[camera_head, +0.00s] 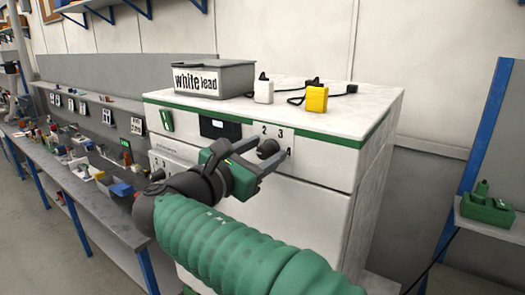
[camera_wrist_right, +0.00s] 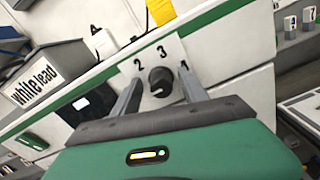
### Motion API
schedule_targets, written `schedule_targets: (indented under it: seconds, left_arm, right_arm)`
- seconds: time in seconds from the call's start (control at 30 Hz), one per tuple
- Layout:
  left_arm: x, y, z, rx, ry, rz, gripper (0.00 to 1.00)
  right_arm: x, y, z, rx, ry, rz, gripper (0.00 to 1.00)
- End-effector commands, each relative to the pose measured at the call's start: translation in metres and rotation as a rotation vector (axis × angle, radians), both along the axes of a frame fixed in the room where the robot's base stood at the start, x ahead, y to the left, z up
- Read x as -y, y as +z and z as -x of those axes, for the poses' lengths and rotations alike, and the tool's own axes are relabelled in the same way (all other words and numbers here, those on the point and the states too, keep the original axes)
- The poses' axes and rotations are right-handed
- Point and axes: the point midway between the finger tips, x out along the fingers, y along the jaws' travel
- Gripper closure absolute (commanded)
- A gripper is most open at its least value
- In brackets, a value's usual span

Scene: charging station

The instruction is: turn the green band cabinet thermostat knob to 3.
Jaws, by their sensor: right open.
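The white cabinet with a green band (camera_head: 330,138) stands in the middle of the head view. Its dark thermostat knob (camera_head: 268,148) sits on a pale dial plate near the top right of the front, with 2, 3 and 4 around it. In the right wrist view the knob (camera_wrist_right: 160,80) is below the 3. My right gripper (camera_head: 262,147) is open, with one finger on either side of the knob. In the wrist view gaps show between the knob and both fingers. The right finger partly covers the 4. My left gripper is not in view.
A grey box labelled "white lead" (camera_head: 208,78), a white plug-like item (camera_head: 263,90) and a yellow one (camera_head: 316,97) stand on the cabinet top. A cluttered workbench (camera_head: 95,215) runs along the left. A blue-framed shelf with a green object (camera_head: 486,206) is at right.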

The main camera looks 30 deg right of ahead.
Motion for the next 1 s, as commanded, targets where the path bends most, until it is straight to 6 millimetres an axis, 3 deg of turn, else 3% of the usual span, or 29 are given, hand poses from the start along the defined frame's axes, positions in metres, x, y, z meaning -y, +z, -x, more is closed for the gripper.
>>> schedule_targets:
  seconds: [0.03, 0.43, 1.0]
  left_arm:
    - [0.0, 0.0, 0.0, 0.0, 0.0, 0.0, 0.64]
    - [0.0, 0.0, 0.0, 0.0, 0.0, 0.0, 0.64]
    - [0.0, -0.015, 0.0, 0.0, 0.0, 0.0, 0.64]
  right_arm:
    - [0.0, 0.0, 0.0, 0.0, 0.0, 0.0, 0.5]
    - [-0.001, 0.0, 0.0, 0.0, 0.0, 0.0, 1.0]
    - [0.0, -0.003, 0.0, 0.125, 0.001, -0.051, 1.0]
